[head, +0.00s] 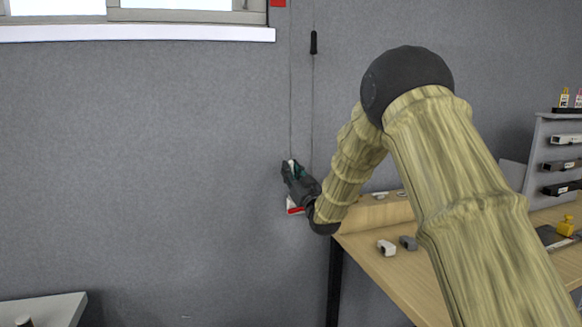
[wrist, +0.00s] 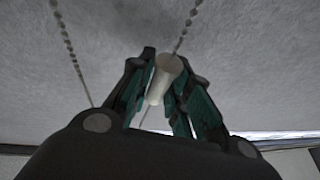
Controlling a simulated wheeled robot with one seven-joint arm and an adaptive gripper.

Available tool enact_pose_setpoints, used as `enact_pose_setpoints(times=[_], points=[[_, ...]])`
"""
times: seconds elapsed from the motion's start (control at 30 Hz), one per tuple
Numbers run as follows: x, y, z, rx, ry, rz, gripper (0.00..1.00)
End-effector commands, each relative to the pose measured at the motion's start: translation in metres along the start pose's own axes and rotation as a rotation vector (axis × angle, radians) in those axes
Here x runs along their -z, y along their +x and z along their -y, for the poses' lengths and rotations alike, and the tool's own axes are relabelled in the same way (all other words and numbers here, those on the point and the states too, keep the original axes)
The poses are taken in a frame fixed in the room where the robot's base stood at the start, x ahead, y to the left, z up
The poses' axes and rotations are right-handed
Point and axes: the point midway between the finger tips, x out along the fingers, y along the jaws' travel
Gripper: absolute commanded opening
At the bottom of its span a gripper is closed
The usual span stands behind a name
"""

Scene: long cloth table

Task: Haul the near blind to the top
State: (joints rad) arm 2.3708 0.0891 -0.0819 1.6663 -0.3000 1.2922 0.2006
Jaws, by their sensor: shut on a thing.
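My gripper (head: 292,168) is shut on a pale cylindrical cord knob (wrist: 165,76), in front of the grey wall and left of the wooden table. In the wrist view the knob sits between the two green-padded fingers (wrist: 162,92), with a beaded cord (wrist: 188,32) running from it. A second beaded cord (wrist: 70,48) runs at the left, apart from the fingers. In the head view two thin cords hang side by side, and a black knob (head: 313,43) is on the right one, high above my gripper. The blind itself is not clearly visible.
A window with a white sill (head: 140,33) is at the upper left. A red-and-white item (head: 295,207) shows just below my gripper. The wooden table (head: 370,262) with small blocks (head: 386,247) is at the right. A pale surface (head: 45,309) is at the lower left. The wall between is bare.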

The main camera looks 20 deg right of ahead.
Motion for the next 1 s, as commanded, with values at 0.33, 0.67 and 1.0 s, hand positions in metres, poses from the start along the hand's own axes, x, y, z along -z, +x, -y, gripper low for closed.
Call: enact_pose_setpoints(times=[0.33,0.67,1.0], points=[[-0.0135,-0.0065,0.0007,0.0,0.003,0.014,0.0],[-0.0102,-0.0047,0.0006,0.0,0.002,0.009,0.38],[-0.0072,-0.0094,0.0,0.0,0.001,0.005,0.38]])
